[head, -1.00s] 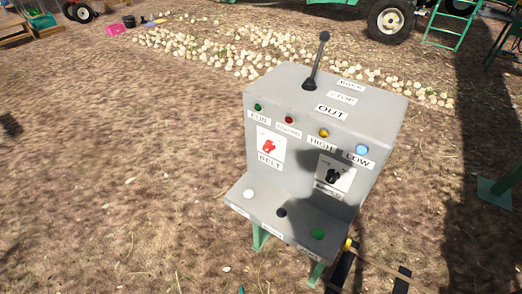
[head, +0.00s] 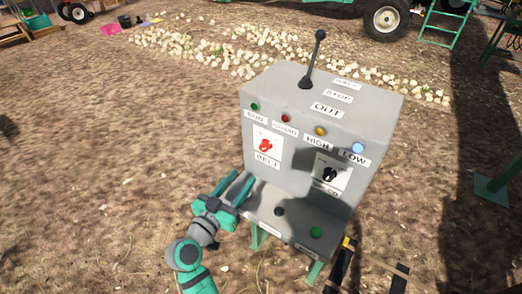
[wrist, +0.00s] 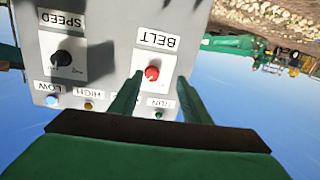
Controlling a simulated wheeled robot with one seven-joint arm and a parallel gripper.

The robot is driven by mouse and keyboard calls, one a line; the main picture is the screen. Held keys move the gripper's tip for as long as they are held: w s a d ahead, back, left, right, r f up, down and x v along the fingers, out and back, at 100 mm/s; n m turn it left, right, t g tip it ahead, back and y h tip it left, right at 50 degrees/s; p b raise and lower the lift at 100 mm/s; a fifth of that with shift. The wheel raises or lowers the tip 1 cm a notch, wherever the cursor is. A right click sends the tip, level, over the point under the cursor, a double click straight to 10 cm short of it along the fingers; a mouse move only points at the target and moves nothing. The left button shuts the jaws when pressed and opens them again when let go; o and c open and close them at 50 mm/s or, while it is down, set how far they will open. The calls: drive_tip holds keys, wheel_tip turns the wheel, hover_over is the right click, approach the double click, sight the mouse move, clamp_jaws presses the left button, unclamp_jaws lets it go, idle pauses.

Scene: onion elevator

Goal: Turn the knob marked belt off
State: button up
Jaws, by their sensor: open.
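The red knob (head: 265,146) sits on a white plate marked BELT on the left of the grey control box (head: 290,165). In the wrist view, which is upside down, the red knob (wrist: 152,73) shows between my finger tips. My green gripper (head: 241,181) is open and empty. In the head view it is below and left of the knob, in front of the box, and apart from the knob. The knob's pointer direction is too small to read surely.
A black knob (head: 330,174) marked SPEED is to the right. Four lamps line the panel's top and a black lever (head: 314,62) stands on the box. The lower ledge has a black button (head: 279,211) and a green button (head: 315,232). Onions (head: 200,45) lie behind.

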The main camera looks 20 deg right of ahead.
sight(262, 149)
drive_tip(key=shift+m+g+h, duration=0.5)
drive_tip(key=shift+m+h, duration=0.2)
drive_tip(key=shift+m, duration=0.2)
drive_tip(key=w+d+r, duration=0.1)
drive_tip(key=w+d, duration=0.1)
drive_tip(key=d, duration=0.1)
drive_tip(key=w+d+r, duration=0.1)
drive_tip(key=w+d, duration=0.1)
drive_tip(key=d, duration=0.1)
drive_tip(key=w+d+r, duration=0.1)
drive_tip(key=w+d, duration=0.2)
drive_tip(key=shift+w+d+r, duration=0.1)
drive_tip(key=shift+r, duration=0.05)
drive_tip(key=c, duration=1)
